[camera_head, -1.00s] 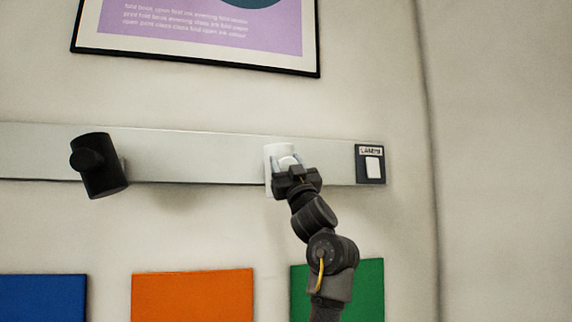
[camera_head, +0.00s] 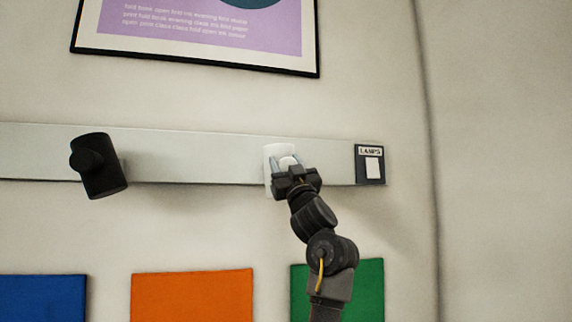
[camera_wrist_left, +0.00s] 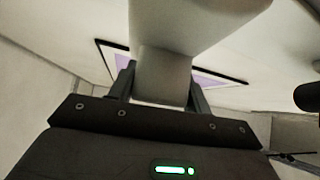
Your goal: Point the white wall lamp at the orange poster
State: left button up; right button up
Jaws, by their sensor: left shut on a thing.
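The white wall lamp (camera_head: 276,153) is mounted on the pale rail, partly hidden behind my left gripper. My left gripper (camera_head: 287,166) is shut on the lamp. In the left wrist view the fingers of the left gripper (camera_wrist_left: 161,85) stand on both sides of the lamp's narrower white part, below its wide white body (camera_wrist_left: 190,25). The orange poster (camera_head: 192,296) is on the wall below the rail, left of and below the lamp. Its lower edge is cut off. My right gripper is not in view.
A black lamp (camera_head: 103,175) sits on the rail (camera_head: 210,157) to the left. A switch plate labelled LAMPS (camera_head: 370,165) is at its right end. A blue poster (camera_head: 42,298) and a green poster (camera_head: 368,285) flank the orange one. A framed purple poster (camera_head: 200,28) hangs above.

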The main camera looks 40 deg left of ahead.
pick_arm(q)
jog(key=shift+r, duration=0.15)
jog(key=o, duration=1.1)
jog(key=shift+a, duration=0.1)
jog(key=shift+o, duration=1.3)
jog(key=shift+w+a, duration=0.1)
jog(key=shift+a, duration=0.05)
jog(key=shift+f, duration=0.2)
jog(key=b+v, duration=0.7)
jog(key=v, duration=0.3)
jog(key=shift+d+f, duration=0.25)
jog(key=shift+f, duration=0.05)
